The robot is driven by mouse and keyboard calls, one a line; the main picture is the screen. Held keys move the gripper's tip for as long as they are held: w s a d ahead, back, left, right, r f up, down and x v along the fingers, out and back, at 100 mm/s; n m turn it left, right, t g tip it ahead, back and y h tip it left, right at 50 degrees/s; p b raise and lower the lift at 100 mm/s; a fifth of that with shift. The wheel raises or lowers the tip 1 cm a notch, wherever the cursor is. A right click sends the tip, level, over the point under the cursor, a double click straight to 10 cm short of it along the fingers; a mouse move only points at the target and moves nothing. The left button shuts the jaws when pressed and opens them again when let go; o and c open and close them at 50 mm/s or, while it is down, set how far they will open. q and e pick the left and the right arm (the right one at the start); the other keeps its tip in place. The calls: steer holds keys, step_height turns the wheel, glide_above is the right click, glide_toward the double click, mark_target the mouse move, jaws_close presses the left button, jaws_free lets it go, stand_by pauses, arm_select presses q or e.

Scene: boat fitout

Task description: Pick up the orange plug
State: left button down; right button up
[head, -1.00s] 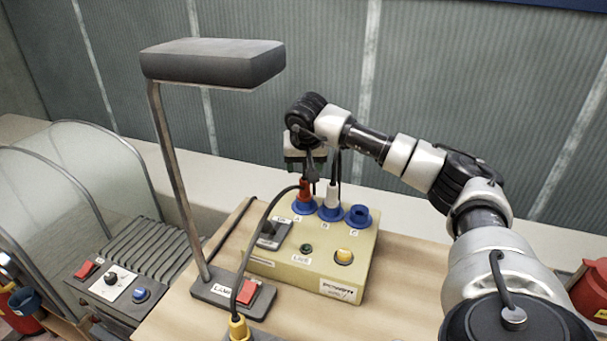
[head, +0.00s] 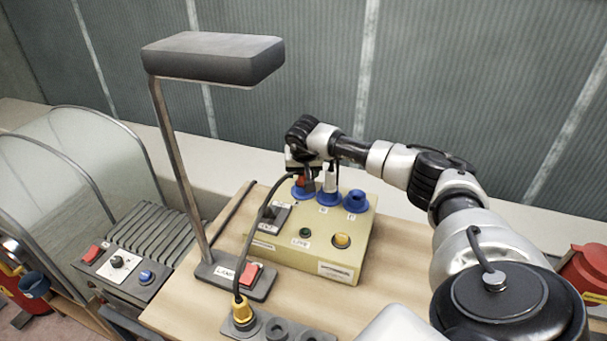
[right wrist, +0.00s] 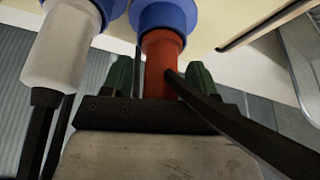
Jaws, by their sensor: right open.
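The orange plug (head: 300,182) stands upright in the left blue socket (head: 302,194) of the beige power box (head: 292,255). My right gripper (head: 303,174) is over it. In the right wrist view the green-padded fingers (right wrist: 161,78) are open, one on each side of the orange plug (right wrist: 162,55), with gaps visible. The plug's black cable (right wrist: 230,125) runs out past the gripper. In the head view the gripper partly hides the plug. My left gripper is not in view.
A white plug (head: 329,182) stands in the middle socket, close beside the gripper; the right socket (head: 356,201) is empty. A lamp (head: 212,58) rises at the left. A power strip (head: 277,328) with a yellow plug (head: 242,312) lies in front.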

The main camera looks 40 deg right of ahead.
steer(key=c, duration=1)
steer(key=shift+r, duration=0.1)
steer(key=shift+c, duration=0.2)
